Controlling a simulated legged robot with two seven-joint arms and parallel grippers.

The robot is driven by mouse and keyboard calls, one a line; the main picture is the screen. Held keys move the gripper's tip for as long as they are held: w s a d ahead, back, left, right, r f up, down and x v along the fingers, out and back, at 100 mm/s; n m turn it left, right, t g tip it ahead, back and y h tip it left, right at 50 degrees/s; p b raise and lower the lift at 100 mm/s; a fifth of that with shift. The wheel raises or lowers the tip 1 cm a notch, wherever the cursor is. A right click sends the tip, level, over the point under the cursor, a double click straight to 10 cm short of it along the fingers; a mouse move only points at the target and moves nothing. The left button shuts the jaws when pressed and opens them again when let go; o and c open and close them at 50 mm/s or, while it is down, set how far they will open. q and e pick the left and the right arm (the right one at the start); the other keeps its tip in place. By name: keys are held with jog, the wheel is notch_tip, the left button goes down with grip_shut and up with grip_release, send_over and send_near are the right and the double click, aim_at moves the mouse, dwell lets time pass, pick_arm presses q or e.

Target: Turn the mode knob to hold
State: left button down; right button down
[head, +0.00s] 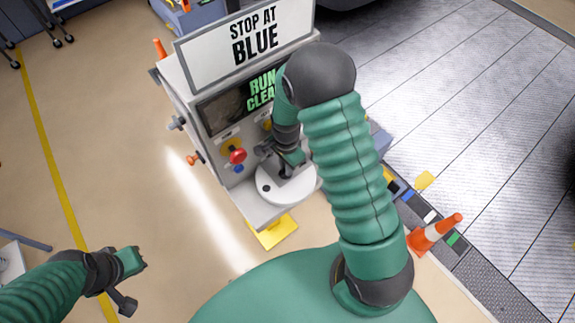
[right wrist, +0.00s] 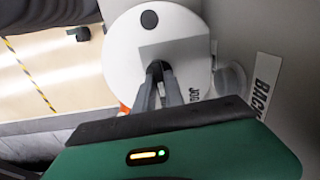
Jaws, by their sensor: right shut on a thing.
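My right gripper (head: 285,170) is at the front of the grey console, over a round white dial (head: 268,186). In the right wrist view its two grey fingers (right wrist: 164,90) are close together on the raised grip of the dial (right wrist: 118,60), which bears a dark dot and the letters "JOG". The fingers hide part of the grip. I cannot tell which control is the mode knob, and no "hold" mark is readable. My left gripper (head: 134,280) is low at the left, away from the console; its fingertips are unclear.
The console screen (head: 240,100) reads "RUN" and "CLEA", partly covered by my right arm. A sign (head: 250,42) above says "STOP AT BLUE". A red button (head: 238,155) and a blue one (head: 238,168) sit left of the dial.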

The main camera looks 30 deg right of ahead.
jog(key=n, duration=0.4)
jog(key=shift+w+a+r, duration=0.1)
jog(key=shift+w+a, duration=0.1)
jog(key=shift+w, duration=0.05)
jog(key=n, duration=0.5)
jog(key=shift+b, duration=0.35)
jog(key=n, duration=0.4)
pick_arm(q)
jog(key=shift+w+a+f, duration=0.2)
jog(key=shift+a+f, duration=0.05)
jog(key=shift+a, duration=0.05)
pick_arm(e)
jog(key=shift+s+n, duration=0.1)
jog(key=shift+n, duration=2.1)
jog(key=c, duration=1.6)
grip_release()
jog(key=shift+c, duration=0.2)
jog(key=shift+o, duration=1)
jog(key=shift+s, duration=0.15)
pick_arm(q)
jog(key=shift+s+r, duration=0.1)
jog(key=shift+s, duration=0.25)
pick_arm(e)
jog(key=shift+s, duration=0.1)
